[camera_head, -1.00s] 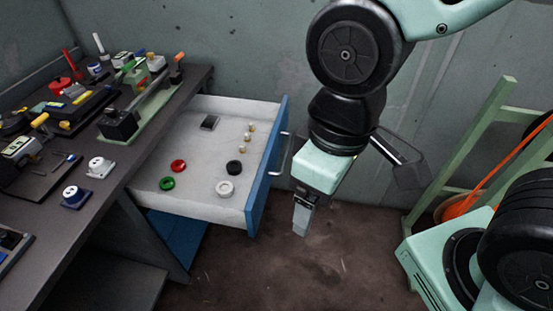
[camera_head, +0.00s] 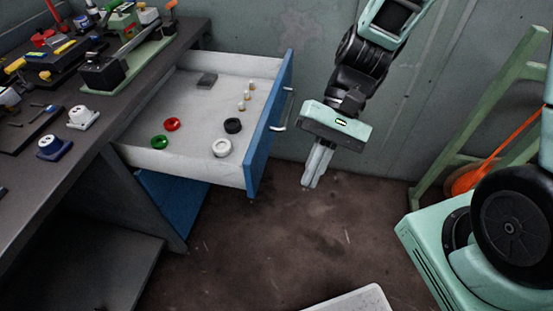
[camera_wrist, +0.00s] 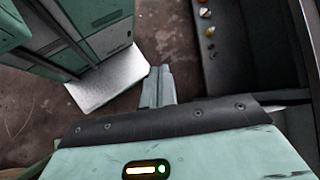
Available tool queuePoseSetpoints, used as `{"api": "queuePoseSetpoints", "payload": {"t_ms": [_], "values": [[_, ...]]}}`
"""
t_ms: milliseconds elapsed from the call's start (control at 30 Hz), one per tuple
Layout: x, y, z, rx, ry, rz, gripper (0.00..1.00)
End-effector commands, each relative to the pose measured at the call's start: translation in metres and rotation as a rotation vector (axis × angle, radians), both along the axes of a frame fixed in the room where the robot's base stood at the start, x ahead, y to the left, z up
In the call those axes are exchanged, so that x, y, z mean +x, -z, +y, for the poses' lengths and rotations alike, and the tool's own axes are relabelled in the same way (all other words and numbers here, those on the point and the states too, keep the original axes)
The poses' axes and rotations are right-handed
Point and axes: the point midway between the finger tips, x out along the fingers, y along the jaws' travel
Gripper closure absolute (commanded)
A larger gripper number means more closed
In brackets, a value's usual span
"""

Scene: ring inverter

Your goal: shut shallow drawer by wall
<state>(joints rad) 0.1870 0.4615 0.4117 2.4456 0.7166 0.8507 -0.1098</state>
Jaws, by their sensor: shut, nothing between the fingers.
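The shallow drawer (camera_head: 185,145) is pulled out from under the workbench in the head view. It has white inner walls, a blue front (camera_head: 267,135) and a metal bar handle (camera_head: 284,110). Red, green, black and white rings and a few small pegs lie in it. My gripper (camera_head: 311,184) points down to the right of the drawer front, apart from the handle, with its fingers together and empty.
The dark workbench (camera_head: 70,150) at left carries tools and switches. The wall stands behind the drawer. A green frame (camera_head: 480,110) with an orange reel (camera_head: 465,181) is at right. A pale tray-like surface (camera_head: 355,301) shows at the bottom. Floor right of the drawer is clear.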

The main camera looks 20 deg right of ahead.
Motion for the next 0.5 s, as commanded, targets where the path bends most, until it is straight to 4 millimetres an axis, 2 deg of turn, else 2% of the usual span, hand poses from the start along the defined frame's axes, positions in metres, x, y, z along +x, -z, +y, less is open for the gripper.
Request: {"api": "queuePoseSetpoints", "payload": {"t_ms": [33,167,267,400,500], "values": [[0.011,0.031,-0.005,0.05,0.121,0.084,1.0],[0.046,0.072,-0.015,0.199,0.425,0.263,1.0],[0.078,0.105,-0.032,0.327,0.663,0.381,1.0],[0.12,0.149,-0.068,0.511,0.982,0.515,1.0],[0.142,0.174,-0.094,0.618,1.16,0.579,1.0]]}}
